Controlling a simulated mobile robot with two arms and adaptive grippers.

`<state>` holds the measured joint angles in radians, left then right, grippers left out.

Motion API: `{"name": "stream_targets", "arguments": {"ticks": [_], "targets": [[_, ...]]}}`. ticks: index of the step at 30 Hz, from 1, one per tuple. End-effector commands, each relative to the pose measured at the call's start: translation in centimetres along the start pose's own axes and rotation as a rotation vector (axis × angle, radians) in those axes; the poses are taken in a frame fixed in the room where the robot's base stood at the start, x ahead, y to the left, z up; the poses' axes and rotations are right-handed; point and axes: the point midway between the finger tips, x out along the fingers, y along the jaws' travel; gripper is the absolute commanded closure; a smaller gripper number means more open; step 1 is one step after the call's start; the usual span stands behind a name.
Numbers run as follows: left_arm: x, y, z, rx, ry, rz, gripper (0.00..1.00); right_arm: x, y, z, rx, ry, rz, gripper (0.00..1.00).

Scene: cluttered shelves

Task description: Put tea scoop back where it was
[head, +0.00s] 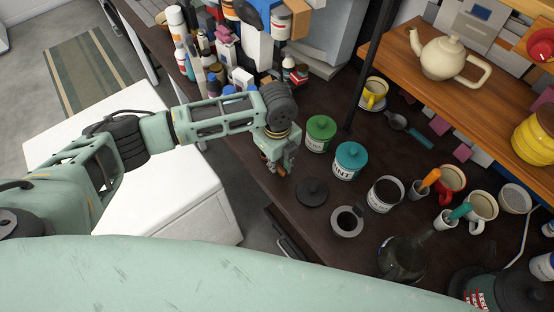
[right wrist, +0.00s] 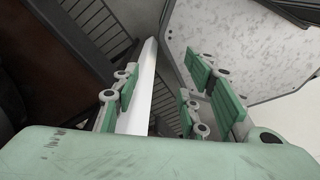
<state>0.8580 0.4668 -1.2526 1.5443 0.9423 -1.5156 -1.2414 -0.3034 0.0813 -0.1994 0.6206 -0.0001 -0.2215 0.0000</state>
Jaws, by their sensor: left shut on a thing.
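My left gripper (head: 281,163) points down over the dark counter, left of the green-lidded canister (head: 321,129). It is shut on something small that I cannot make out. Utensils with an orange handle (head: 430,178) and a teal handle (head: 460,211) stand in small cups at the right; I cannot tell if either is the tea scoop. A grey utensil with a blue handle (head: 419,137) lies near the shelf post. My right gripper (right wrist: 165,100) shows in the right wrist view, open and with nothing between its fingers.
A teal-lidded canister (head: 351,158), an open canister (head: 385,194), a dark loose lid (head: 312,192) and a round grey container (head: 346,221) stand close by. A glass pot (head: 401,260) is in front. A wooden shelf (head: 440,95) with a teapot (head: 447,56) overhangs the back right.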

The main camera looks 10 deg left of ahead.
Motion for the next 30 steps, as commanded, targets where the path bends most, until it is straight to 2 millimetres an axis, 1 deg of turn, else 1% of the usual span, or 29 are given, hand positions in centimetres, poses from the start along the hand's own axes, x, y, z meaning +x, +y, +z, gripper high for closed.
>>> {"name": "stream_targets", "arguments": {"ticks": [3, 8, 9, 15, 24, 27, 29, 30], "targets": [[0.0, 0.0, 0.0, 0.001, 0.000, 0.000, 1.00, 0.0, -0.1, 0.5, 0.000, -0.007, -0.001, 0.60], [0.4, 0.0, -0.1, 0.000, 0.001, 0.001, 1.00, 0.1, -0.1, 0.4, 0.000, -0.006, -0.001, 0.60], [0.3, 0.0, -0.1, 0.000, 0.001, 0.000, 0.84, 0.1, -0.1, 0.3, 0.000, -0.005, -0.001, 0.60], [0.3, 0.0, -0.1, 0.000, 0.001, 0.000, 0.68, 0.1, 0.0, -0.1, 0.000, 0.002, 0.000, 0.60], [0.1, 0.0, 0.0, 0.000, 0.000, 0.000, 0.68, 0.1, -0.1, -0.4, 0.001, 0.007, -0.001, 0.60], [-0.4, -0.1, 0.0, 0.001, 0.000, -0.002, 0.68, 0.3, -0.2, -0.4, 0.000, 0.007, -0.002, 0.60], [-1.2, -0.1, 0.0, 0.001, 0.000, -0.002, 0.68, 0.5, -0.2, -0.4, 0.000, 0.007, -0.002, 0.60], [-1.9, -0.1, 0.0, 0.001, 0.001, -0.004, 0.68, 0.7, -0.2, -0.4, 0.000, 0.007, -0.002, 0.60]]}}
